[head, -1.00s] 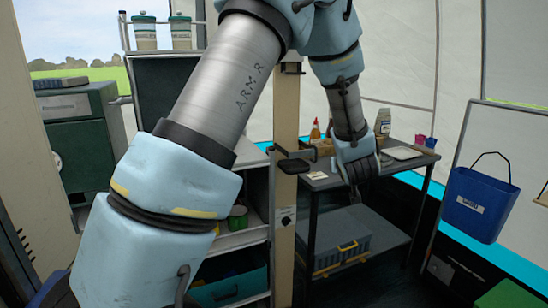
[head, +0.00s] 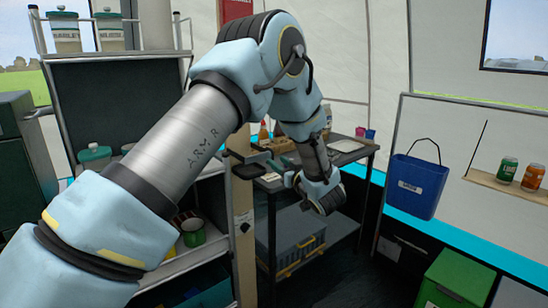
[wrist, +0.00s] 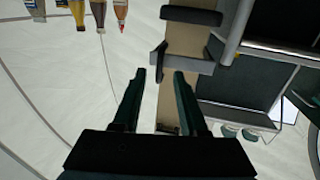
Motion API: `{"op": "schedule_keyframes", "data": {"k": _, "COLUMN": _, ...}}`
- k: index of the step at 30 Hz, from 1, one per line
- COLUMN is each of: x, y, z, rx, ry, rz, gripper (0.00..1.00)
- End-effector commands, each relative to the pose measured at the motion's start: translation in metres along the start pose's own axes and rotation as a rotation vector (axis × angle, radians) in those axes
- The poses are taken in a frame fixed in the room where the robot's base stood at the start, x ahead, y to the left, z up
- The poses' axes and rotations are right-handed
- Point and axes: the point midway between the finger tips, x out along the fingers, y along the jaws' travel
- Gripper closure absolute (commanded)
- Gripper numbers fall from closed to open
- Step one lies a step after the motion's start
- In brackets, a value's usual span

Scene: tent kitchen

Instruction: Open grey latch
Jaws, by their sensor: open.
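A grey latch (head: 256,156) sits on the tan post, with a flat bar and a small upright end piece. In the wrist view the latch (wrist: 187,65) lies just beyond my fingertips, across the post. My gripper (head: 278,164) is to the right of the latch in the head view, its dark green fingers pointing toward the post. In the wrist view my gripper (wrist: 159,72) is open, with nothing between its fingers. A gap shows between the fingertips and the latch. The wrist picture appears upside down.
A black bar (head: 248,172) sticks out from the post (head: 243,230) just below the latch. A side table (head: 350,150) with bottles and cups stands behind my gripper. Shelves (head: 190,255) stand left of the post. A blue bucket (head: 416,187) hangs at the right.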

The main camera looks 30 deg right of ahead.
Motion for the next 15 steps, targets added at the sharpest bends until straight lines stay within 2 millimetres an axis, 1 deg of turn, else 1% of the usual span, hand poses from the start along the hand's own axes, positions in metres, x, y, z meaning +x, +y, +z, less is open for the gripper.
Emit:
{"op": "schedule_keyframes", "data": {"k": 1, "x": 0.008, "y": 0.0, "z": -0.002, "rx": 0.0, "ry": 0.0, "rz": -0.001, "gripper": 0.58}}
{"op": "schedule_keyframes", "data": {"k": 3, "x": 0.017, "y": 0.0, "z": -0.002, "rx": -0.001, "ry": 0.0, "rz": -0.001, "gripper": 0.58}}
{"op": "schedule_keyframes", "data": {"k": 6, "x": 0.025, "y": 0.0, "z": -0.001, "rx": 0.0, "ry": 0.0, "rz": 0.0, "gripper": 0.58}}
{"op": "schedule_keyframes", "data": {"k": 9, "x": 0.029, "y": 0.0, "z": 0.0, "rx": 0.0, "ry": 0.0, "rz": 0.002, "gripper": 0.58}}
{"op": "schedule_keyframes", "data": {"k": 15, "x": 0.029, "y": 0.0, "z": 0.0, "rx": 0.0, "ry": 0.0, "rz": 0.002, "gripper": 0.58}}
